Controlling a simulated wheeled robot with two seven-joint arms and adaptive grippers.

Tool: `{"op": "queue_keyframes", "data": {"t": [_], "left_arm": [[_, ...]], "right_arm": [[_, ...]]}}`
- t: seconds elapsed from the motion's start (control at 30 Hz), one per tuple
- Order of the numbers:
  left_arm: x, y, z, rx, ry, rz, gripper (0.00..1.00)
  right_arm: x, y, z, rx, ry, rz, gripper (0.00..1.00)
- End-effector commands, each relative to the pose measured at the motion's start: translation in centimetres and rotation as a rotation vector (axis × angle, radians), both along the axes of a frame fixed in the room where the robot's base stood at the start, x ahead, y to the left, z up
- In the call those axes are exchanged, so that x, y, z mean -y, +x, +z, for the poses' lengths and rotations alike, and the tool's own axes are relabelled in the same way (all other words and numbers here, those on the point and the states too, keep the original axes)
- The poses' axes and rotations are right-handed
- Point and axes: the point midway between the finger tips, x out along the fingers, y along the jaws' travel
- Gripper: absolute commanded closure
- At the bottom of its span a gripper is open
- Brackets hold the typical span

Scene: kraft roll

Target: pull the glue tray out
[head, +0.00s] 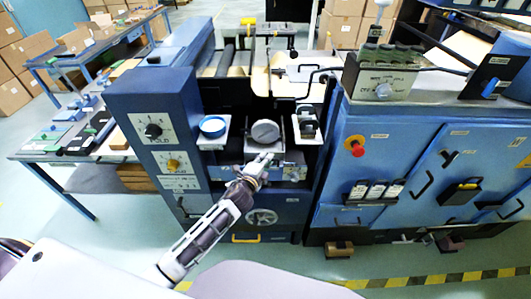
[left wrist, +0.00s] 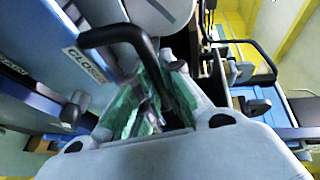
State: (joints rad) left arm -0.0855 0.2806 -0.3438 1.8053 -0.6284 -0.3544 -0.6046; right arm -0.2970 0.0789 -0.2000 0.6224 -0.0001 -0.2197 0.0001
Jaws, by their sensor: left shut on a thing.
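The glue tray seems to be the pale tray (head: 280,148) at the middle of the blue machine's front opening, with a round grey lid or pot (head: 265,132) on it. My left gripper (head: 262,162) reaches up to the front of this tray. In the left wrist view, a black loop handle (left wrist: 120,36) runs down between the green finger pads, and my left gripper (left wrist: 155,110) is shut on it. A "CLOSED" label (left wrist: 84,64) is beside the handle. My gripper hides the handle in the head view. My right gripper is out of view.
A small shelf with a blue ring (head: 213,126) is left of the tray, and one with a black part (head: 308,122) is right. A dial panel (head: 158,130) stands at left. A handwheel (head: 262,217) is below. A red knob (head: 355,146) is on the right cabinet.

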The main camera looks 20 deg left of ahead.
Motion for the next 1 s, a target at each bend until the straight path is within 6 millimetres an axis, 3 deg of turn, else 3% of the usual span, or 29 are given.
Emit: {"op": "queue_keyframes", "data": {"t": [0.23,0.67,0.7,0.77,1.0], "left_arm": [[0.5,-1.7,-0.2,-0.004,-0.001,0.000,1.00],[0.6,-1.9,-0.2,-0.003,0.000,0.000,1.00],[0.6,-1.9,-0.2,-0.003,0.000,0.000,0.89],[0.6,-1.9,-0.2,-0.003,0.000,0.000,0.82],[0.5,-1.9,-0.1,-0.001,0.000,0.000,0.81]], "right_arm": [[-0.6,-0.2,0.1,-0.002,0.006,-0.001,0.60],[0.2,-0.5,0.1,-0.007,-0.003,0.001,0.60],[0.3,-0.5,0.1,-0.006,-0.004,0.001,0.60],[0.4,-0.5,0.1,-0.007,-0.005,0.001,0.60],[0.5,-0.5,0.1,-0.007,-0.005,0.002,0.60]]}}
